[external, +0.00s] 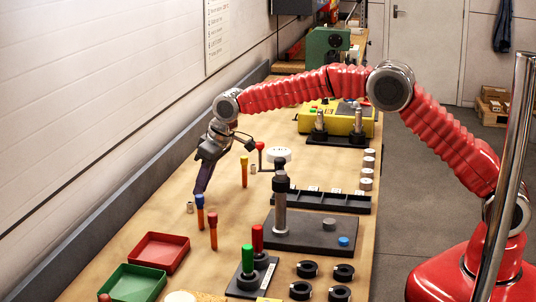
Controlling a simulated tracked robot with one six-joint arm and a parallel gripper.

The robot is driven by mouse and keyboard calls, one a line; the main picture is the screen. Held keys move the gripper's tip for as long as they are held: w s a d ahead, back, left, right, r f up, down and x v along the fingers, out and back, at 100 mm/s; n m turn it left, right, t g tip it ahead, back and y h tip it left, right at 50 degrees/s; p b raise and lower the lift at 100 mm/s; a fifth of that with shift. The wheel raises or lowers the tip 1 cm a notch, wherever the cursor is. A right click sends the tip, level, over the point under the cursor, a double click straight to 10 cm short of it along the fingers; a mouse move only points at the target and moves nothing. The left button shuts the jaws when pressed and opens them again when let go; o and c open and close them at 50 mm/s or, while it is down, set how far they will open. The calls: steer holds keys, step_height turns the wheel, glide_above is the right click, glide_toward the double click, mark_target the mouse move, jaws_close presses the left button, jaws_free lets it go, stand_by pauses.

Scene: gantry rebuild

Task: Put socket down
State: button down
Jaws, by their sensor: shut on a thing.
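My gripper (198,191) is at the left side of the bench, pointing down, with its dark purple fingers shut.
A red tray (160,252) and a green tray (134,283) lie in front. A yellow-topped orange piece (244,171) stands behind. A dark base plate with a post (303,234) is to the right. Bare bench (170,215) lies left of my gripper, towards the wall-side edge.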

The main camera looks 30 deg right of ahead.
steer(key=shift+f, duration=0.25)
steer(key=shift+f, duration=0.1)
steer(key=c, duration=1.8)
jaws_free()
steer(key=shift+o, duration=0.2)
steer(key=v, duration=1.2)
